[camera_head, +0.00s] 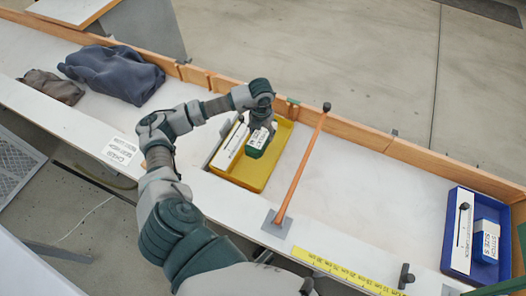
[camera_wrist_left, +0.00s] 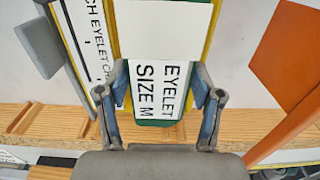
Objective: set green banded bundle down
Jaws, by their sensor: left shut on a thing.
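The green banded bundle (camera_head: 257,142) is a green block with a white label. In the left wrist view its label (camera_wrist_left: 160,85) reads "EYELET SIZE M", with a green edge below it. My left gripper (camera_head: 263,127) is shut on the bundle, with one finger on each side of it. The bundle is in or just above the yellow tray (camera_head: 262,177), towards its far end. Whether its underside touches the tray floor cannot be told. My right gripper is not in view.
A white printed card (camera_head: 232,144) lies along the tray's left side, beside the bundle. An orange rod (camera_head: 303,160) stands slanted right of the tray. A blue tray (camera_head: 456,264) holds a blue-and-white box (camera_head: 486,241) at far right. Dark cloth (camera_head: 112,74) lies far left.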

